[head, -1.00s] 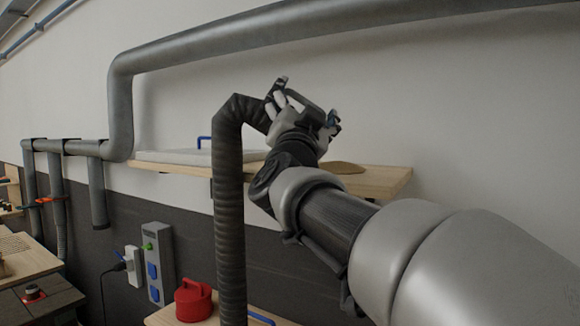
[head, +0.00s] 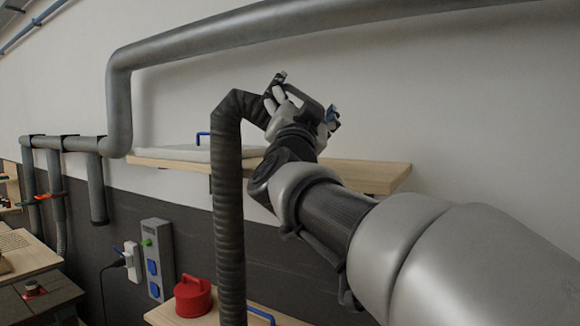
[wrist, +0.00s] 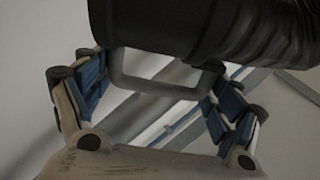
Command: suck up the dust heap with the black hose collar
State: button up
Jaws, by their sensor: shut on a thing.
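The black hose collar (wrist: 150,25) fills the top of the wrist view, with the ribbed hose running off to the right. A grey bracket handle (wrist: 165,88) on it lies between the two blue-padded fingers of my gripper (wrist: 160,100), which is shut on it. In the head view my gripper (head: 306,97) is raised above the wall shelf (head: 370,176), and the black ribbed hose (head: 228,210) bends over and hangs down to its left. The collar is mostly hidden there. No dust heap shows on the visible part of the shelf; my arm covers part of it.
A grey duct (head: 230,40) crosses the wall above. A socket box (head: 156,260) and a red canister (head: 193,297) are below. The wall to the right is clear.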

jog(key=shift+r, duration=0.15)
notch_tip(320, 180, up, 10)
jog(key=p, duration=0.9)
jog(key=shift+s, duration=0.1)
